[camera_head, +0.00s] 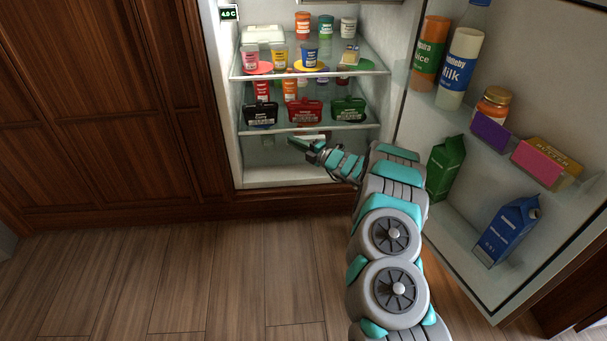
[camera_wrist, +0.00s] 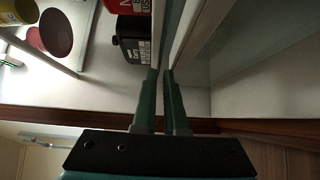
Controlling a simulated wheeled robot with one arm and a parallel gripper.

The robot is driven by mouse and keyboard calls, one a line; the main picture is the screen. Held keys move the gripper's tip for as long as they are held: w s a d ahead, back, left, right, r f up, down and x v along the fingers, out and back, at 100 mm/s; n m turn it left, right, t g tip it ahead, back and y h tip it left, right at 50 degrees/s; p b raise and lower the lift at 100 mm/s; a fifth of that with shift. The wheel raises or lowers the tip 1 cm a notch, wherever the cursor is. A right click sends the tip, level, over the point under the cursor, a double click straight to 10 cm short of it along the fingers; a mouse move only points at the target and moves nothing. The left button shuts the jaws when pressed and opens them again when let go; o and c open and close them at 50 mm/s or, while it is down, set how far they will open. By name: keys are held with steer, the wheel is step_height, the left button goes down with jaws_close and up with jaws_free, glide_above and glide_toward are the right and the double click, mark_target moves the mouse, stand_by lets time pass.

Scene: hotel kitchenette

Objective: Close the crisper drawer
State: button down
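The crisper drawer is hard to tell from the pale lower compartment (camera_head: 268,158) under the fridge's bottom shelf (camera_head: 262,131). I cannot tell how far it is pulled out. My gripper (camera_head: 298,142) reaches in from the right at the height of that shelf's front edge. In the wrist view its two green fingers (camera_wrist: 160,78) are close together with a narrow gap, and nothing clearly sits between them. Pale and greenish panel edges (camera_wrist: 182,28) run away just beyond the fingertips. Whether the fingers touch them is unclear.
Black and red tubs (camera_head: 304,113) stand on the bottom shelf above my gripper. The fridge door (camera_head: 458,239) is open on the right, holding bottles and cartons. Wooden cabinets (camera_head: 90,110) stand on the left. The floor (camera_head: 200,275) in front is clear.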

steer(key=s+d+r+p, duration=0.2)
steer(key=s+r, duration=0.1)
steer(key=s, duration=1.3)
steer(key=s+a+r+n+g+y+p, duration=0.1)
steer(key=s+a+r+n+g+y, duration=0.15)
steer(key=s+a+r+n, duration=0.35)
steer(key=s+a+r+n+g+y+p, duration=0.15)
steer(key=s+a+r+n+g, duration=0.3)
steer(key=r, duration=0.45)
steer(key=s+a+r+n+g+h+p, duration=0.1)
steer(key=s+a+r+n+g, duration=0.25)
steer(key=s+n, duration=0.45)
steer(key=s+a+r+n+g+h+p, duration=0.1)
steer(key=s+a+r+n+g, duration=0.1)
steer(key=s+r+n+g, duration=0.45)
steer(key=s+d+f+n+h+p, duration=0.1)
steer(key=s+d+n+h, duration=0.2)
steer(key=s+n, duration=0.4)
steer(key=s+d+f+n+h+p, duration=0.1)
steer(key=s+d+n+h, duration=0.25)
steer(key=s, duration=0.55)
steer(key=s+d+r+n+t+h+p, duration=0.1)
steer(key=s+d+n+h, duration=0.3)
steer(key=d, duration=0.5)
steer(key=s+d+r+n+t+h+p, duration=0.1)
steer(key=s+d+n+h, duration=0.3)
steer(key=d, duration=0.5)
steer(key=shift+s+n+t+p, duration=0.4)
steer(key=shift+s+n, duration=0.25)
steer(key=shift+s, duration=0.2)
